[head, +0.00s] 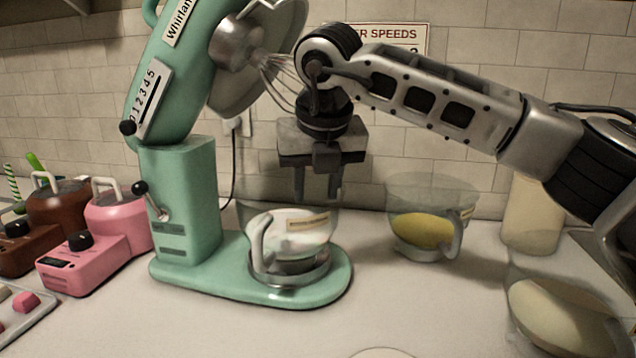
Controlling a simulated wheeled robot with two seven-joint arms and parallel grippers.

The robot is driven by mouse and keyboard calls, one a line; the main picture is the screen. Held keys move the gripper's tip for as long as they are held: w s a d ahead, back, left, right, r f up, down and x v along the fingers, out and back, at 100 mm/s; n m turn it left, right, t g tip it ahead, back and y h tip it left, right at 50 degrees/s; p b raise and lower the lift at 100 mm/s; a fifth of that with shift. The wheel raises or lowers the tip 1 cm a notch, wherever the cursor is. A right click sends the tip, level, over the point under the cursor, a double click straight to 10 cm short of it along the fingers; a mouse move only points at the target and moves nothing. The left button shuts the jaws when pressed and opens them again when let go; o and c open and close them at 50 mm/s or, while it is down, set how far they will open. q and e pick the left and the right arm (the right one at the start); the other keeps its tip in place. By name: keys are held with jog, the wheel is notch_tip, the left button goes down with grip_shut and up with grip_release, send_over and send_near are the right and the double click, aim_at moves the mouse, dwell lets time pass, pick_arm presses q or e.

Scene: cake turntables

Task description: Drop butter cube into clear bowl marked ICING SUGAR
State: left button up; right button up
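A clear bowl (262,245) with a handle and white contents sits on the base of the mint-green stand mixer (182,205). It bears a small label, too small to read. A second clear bowl (405,195) with yellow contents stands to its right on the counter; its label is also unreadable. My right gripper (318,192) points down just above the rim area of the bowl on the mixer. Its fingers are apart with nothing visible between them. I cannot make out a separate butter cube. My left gripper is out of view.
The mixer's tilted head and whisk (280,82) are close to the left of my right wrist. Pink (90,255) and brown (25,245) machines stand at left. A clear container (560,310) stands lower right.

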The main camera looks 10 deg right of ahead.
jog(key=shift+d, duration=0.25)
jog(key=v, duration=1.3)
jog(key=shift+r+p, duration=0.2)
jog(key=shift+p, duration=0.15)
